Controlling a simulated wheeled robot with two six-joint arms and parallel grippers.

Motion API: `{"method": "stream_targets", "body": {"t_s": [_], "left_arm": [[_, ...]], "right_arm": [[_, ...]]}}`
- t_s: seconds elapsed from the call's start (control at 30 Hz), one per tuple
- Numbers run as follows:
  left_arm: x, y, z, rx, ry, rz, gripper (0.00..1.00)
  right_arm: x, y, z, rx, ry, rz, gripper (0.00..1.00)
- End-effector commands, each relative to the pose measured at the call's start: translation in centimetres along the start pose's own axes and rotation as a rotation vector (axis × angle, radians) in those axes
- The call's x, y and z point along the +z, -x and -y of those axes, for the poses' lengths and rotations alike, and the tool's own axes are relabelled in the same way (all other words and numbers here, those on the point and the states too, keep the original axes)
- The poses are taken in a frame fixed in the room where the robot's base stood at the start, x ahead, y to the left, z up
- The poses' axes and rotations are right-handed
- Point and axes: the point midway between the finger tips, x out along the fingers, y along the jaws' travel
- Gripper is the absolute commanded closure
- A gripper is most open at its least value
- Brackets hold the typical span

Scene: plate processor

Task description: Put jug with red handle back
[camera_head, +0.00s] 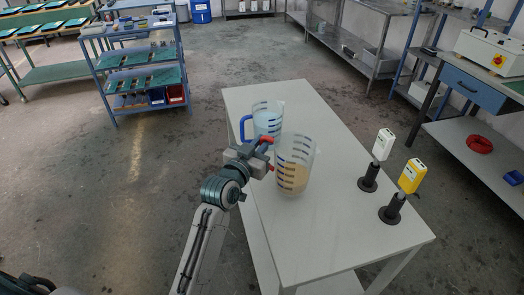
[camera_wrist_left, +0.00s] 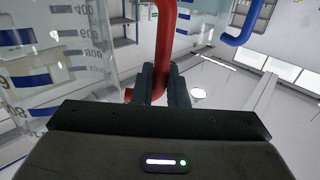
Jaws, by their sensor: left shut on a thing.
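The jug with the red handle (camera_head: 294,172) is clear, has blue measuring marks and holds a tan content. It is upright at the left edge of the white table (camera_head: 345,215); I cannot tell whether its base touches the top. My left gripper (camera_head: 264,150) is on its left side, shut on the red handle. In the left wrist view the red handle (camera_wrist_left: 165,35) runs between the fingers (camera_wrist_left: 164,88), and the marked jug wall (camera_wrist_left: 60,65) is at left. The right gripper is not in view.
A jug with a blue handle (camera_head: 266,117) stands close behind the red-handled one. A white device (camera_head: 383,144) and a yellow device (camera_head: 411,176) stand in black holders (camera_head: 393,210) at right. The table's middle and front are clear. A blue shelf cart (camera_head: 140,75) is at back left.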

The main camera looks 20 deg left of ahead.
Motion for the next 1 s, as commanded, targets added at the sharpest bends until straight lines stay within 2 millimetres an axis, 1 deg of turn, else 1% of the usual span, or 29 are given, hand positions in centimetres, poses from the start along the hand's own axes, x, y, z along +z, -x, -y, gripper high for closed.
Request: {"method": "stream_targets", "body": {"t_s": [0.07, 0.2, 0.33, 0.67, 0.77, 0.8, 0.87, 0.9, 1.0], "left_arm": [[0.1, -0.3, 0.0, 0.000, 0.001, -0.001, 1.00], [2.0, -0.2, -0.1, -0.001, 0.003, 0.002, 1.00], [3.3, -0.3, -0.1, 0.000, 0.002, 0.000, 1.00], [3.6, -0.2, -0.1, -0.001, 0.001, -0.003, 1.00], [3.7, -0.2, -0.1, -0.001, 0.001, -0.003, 1.00], [3.8, -0.2, -0.1, -0.001, 0.000, 0.000, 0.85], [3.8, -0.2, -0.1, -0.001, 0.000, 0.000, 0.73], [3.8, -0.2, -0.1, -0.001, 0.000, 0.000, 0.66], [3.8, -0.2, -0.1, -0.001, 0.000, 0.000, 0.65]], "right_arm": [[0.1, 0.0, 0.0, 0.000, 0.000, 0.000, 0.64], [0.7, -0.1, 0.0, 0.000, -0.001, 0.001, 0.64], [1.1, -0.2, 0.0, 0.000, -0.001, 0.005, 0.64], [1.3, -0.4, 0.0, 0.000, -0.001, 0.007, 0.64], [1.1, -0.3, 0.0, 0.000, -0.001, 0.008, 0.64], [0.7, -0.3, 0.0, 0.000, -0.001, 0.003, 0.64], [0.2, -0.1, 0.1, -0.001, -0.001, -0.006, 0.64], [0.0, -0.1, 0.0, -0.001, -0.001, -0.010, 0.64], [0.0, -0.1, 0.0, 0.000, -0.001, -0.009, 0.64]]}}
